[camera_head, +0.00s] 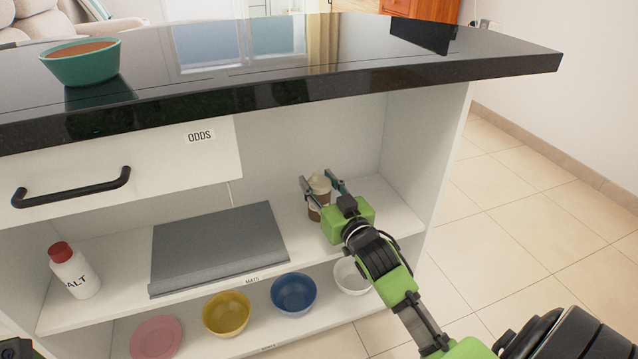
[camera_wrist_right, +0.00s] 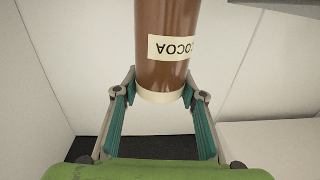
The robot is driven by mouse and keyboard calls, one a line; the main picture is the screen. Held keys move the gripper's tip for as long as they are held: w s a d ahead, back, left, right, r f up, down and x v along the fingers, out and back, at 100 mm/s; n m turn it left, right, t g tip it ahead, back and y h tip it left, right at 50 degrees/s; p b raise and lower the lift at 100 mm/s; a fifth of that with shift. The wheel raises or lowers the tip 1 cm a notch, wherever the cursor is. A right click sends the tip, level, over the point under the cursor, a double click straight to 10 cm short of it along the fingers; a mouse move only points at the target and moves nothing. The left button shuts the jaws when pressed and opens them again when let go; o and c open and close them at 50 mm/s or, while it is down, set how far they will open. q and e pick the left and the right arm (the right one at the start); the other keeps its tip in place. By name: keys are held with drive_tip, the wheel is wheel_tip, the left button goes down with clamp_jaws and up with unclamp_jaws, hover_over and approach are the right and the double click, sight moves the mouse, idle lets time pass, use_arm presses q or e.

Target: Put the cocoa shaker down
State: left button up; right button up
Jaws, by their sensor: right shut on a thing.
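The cocoa shaker (camera_head: 318,187) is a brown cylinder with a pale top, at the right end of the upper shelf space. In the right wrist view the shaker (camera_wrist_right: 162,75) shows a cream label reading COCOA, upside down in the picture. My right gripper (camera_head: 321,184) is shut on the shaker, with one finger on each side. I cannot tell whether its base touches the shelf (camera_head: 375,195).
A grey mat stack (camera_head: 215,245) lies left of the shaker, and a white salt shaker with a red cap (camera_head: 75,272) stands farther left. Bowls in yellow (camera_head: 227,314), blue (camera_head: 293,294) and white stand below. The black counter (camera_head: 300,85) overhangs the shelf.

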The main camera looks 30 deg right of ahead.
drive_tip(key=o, duration=1.2)
drive_tip(key=shift+f, duration=0.1)
